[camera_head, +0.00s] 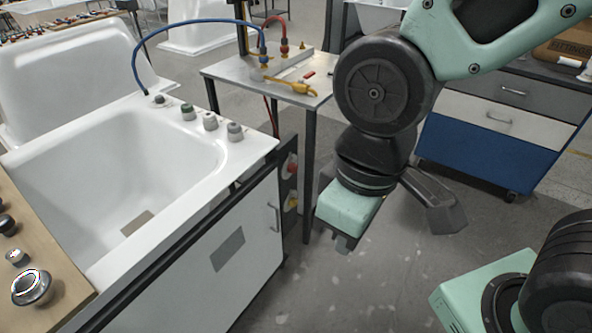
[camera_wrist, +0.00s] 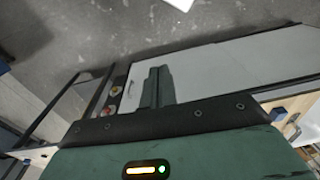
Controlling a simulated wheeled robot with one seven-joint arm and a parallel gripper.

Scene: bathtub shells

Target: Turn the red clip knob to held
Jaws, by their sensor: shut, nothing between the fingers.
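The red clip knob (camera_head: 291,164) is on the dark end panel of the white tub's cabinet, above a yellow knob (camera_head: 292,203). In the wrist view the red knob (camera_wrist: 108,111) shows left of my fingers, close to the yellow knob (camera_wrist: 116,90). Both knobs are small here, and I cannot read which setting the red one points to. My gripper (camera_head: 345,243) points down over the floor, to the right of the panel and apart from both knobs. Its fingers (camera_wrist: 157,86) are together, with nothing between them.
A metal side table (camera_head: 226,71) with blue and red hoses stands behind the panel, its leg close to the knobs. The white cabinet (camera_head: 215,265) has a handle near that end. A drawer cart (camera_head: 490,118) is at the right. The floor between is clear.

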